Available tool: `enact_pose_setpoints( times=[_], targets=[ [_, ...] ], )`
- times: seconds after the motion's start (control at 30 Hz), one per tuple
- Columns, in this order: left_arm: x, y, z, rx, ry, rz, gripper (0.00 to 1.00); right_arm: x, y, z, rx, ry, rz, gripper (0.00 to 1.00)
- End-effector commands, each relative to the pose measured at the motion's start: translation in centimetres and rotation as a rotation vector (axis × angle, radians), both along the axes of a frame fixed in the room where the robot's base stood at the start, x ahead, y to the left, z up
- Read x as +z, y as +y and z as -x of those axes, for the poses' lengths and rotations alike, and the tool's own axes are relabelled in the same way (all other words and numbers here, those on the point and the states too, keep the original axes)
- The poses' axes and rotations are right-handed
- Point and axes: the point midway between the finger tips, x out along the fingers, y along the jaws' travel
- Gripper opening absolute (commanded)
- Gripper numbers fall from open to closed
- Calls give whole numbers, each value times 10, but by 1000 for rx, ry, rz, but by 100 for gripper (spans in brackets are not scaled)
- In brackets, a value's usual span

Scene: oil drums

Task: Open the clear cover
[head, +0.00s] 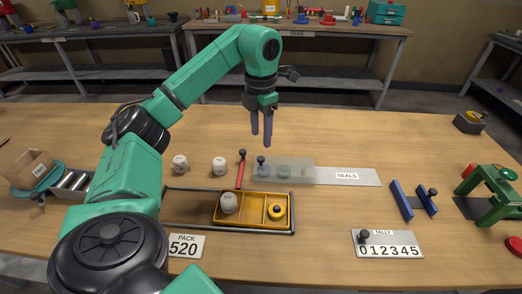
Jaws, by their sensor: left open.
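The clear cover (303,164) is a see-through sheet over the left part of the grey SEALS plate (363,178). Pale green discs (284,171) show dimly beneath it. A dark knob (261,161) stands at the cover's left end. My left gripper (261,139) is open, with its fingers pointing down, just behind and above the knob. I see nothing between the fingers, and they look apart from the knob. My right gripper is not in view.
A yellow tray (251,222) in front holds a white drum (229,203) and a yellow-and-black piece (276,211). A red bar (241,170) stands close left of the cover. Two white drums (180,163) (219,166) stand farther left. Table behind the plate is clear.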

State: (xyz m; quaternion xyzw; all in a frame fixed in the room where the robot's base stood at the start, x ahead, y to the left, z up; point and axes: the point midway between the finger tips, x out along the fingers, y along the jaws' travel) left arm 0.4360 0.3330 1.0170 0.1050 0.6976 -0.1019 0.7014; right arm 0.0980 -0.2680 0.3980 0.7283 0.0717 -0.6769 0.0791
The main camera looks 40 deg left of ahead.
Motion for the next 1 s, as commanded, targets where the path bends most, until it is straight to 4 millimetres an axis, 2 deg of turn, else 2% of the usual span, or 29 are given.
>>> enact_pose_setpoints(
  times=[0.03,0.07,0.3,0.4,0.63,0.7,0.8,1.0],
  targets=[
    [-19,1,1,1,7,-1,58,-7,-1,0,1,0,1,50],
    [-27,1,1,1,7,-2,58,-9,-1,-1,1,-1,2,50],
    [-69,1,1,2,3,-2,58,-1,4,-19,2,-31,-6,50],
    [-76,1,0,1,2,-2,58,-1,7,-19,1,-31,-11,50],
    [-77,1,0,1,0,-1,58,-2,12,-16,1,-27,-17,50],
    [-77,1,0,1,1,-1,32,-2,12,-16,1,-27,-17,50],
    [-77,1,0,1,0,-1,0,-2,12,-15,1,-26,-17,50],
    [-77,1,0,2,0,-1,0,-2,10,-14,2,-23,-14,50]
  ],
)
